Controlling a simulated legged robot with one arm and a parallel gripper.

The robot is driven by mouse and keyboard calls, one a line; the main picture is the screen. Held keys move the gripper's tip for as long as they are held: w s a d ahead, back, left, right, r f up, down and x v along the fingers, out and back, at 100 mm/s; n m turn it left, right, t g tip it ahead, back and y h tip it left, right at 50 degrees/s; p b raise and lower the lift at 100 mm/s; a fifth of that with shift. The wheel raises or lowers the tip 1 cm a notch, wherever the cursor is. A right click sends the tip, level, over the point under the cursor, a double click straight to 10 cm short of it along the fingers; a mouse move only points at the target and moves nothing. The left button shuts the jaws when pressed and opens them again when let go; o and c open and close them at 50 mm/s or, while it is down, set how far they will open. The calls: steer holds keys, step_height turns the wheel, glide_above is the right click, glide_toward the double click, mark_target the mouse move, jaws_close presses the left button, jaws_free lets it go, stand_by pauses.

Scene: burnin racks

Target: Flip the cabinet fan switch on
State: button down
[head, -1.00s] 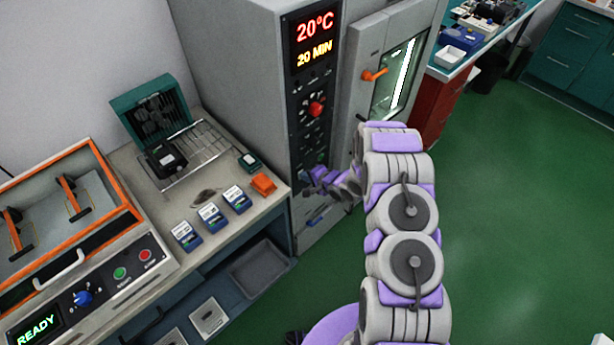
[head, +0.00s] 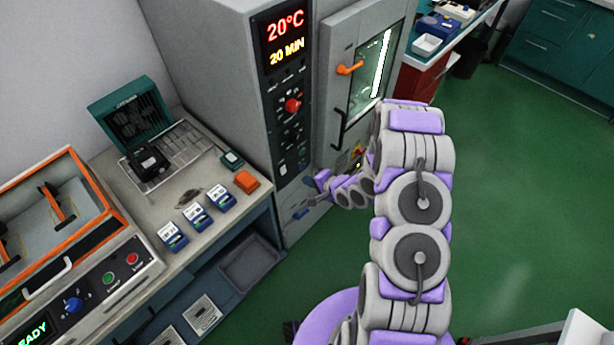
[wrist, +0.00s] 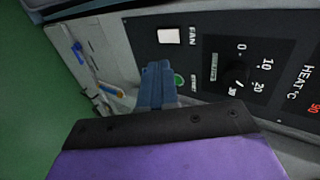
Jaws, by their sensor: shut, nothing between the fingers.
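The fan switch (wrist: 169,35) is a small white rocker beside the word FAN on the cabinet's dark panel in the wrist view. In the head view it is a small pale patch (head: 283,169) near the panel's lower end. Its on or off position cannot be told. The grey cabinet (head: 210,60) has a red 20°C display. My gripper (wrist: 157,68) shows in the wrist view as blue-grey fingers, shut and empty, just below the switch in the picture and apart from it. In the head view my gripper (head: 313,200) is small, low by the cabinet front.
The cabinet door has an orange handle (head: 350,69). A bench (head: 205,238) with small boxes stands at left. The green floor (head: 530,200) is clear at right.

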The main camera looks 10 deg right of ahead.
steer(key=b, duration=0.2)
glide_toward(284, 171)
steer(key=shift+x, duration=3.2)
steer(key=shift+s+r, duration=0.1)
